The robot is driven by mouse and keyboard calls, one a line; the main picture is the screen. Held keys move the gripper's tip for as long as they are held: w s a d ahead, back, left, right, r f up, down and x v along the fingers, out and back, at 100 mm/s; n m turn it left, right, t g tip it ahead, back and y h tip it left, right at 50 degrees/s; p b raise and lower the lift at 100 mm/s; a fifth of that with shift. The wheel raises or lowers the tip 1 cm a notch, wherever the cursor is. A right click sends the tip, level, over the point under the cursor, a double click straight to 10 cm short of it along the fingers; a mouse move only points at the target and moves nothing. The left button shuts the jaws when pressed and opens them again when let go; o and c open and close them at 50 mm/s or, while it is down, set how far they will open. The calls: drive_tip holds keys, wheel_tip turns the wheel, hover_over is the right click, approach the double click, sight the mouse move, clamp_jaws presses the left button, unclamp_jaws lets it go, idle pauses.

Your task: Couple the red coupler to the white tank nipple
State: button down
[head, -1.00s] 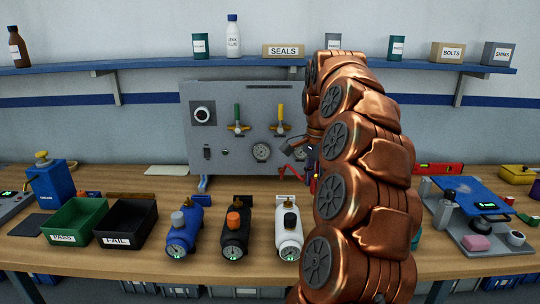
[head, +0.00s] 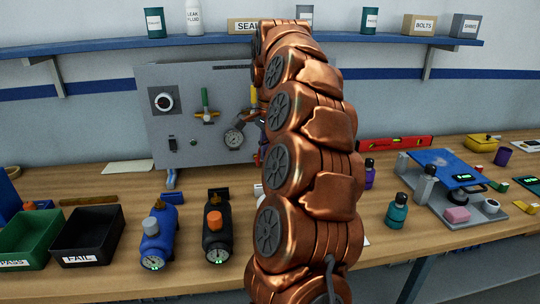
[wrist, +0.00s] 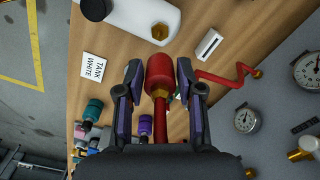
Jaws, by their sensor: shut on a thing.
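In the wrist view my gripper (wrist: 160,82) is shut on the red coupler (wrist: 160,68), with one finger on each side. A red hose trails from it. The white tank (wrist: 128,16) lies at the top of the wrist view. Its brass nipple (wrist: 160,32) points toward the coupler, with a visible gap between them.
A "TANK WHITE" card (wrist: 94,67) lies beside the tank. The gauge panel (head: 190,120) stands behind. A blue tank (head: 158,238) and a black tank (head: 217,228) stand left of my arm. Bottles and a scale stand on the right.

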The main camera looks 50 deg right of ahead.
drive_tip(key=shift+f, duration=0.1)
drive_tip(key=shift+f+b, duration=0.2)
drive_tip(key=shift+b, duration=0.25)
drive_tip(key=shift+f+b, duration=2.05)
drive_tip(key=shift+f, duration=0.55)
drive_tip(key=shift+b, duration=0.85)
drive_tip(key=shift+f+b, duration=1.35)
drive_tip(key=shift+f, duration=0.15)
drive_tip(key=c, duration=0.7)
unclamp_jaws()
drive_tip(key=shift+o, duration=0.2)
drive_tip(key=shift+r, duration=0.1)
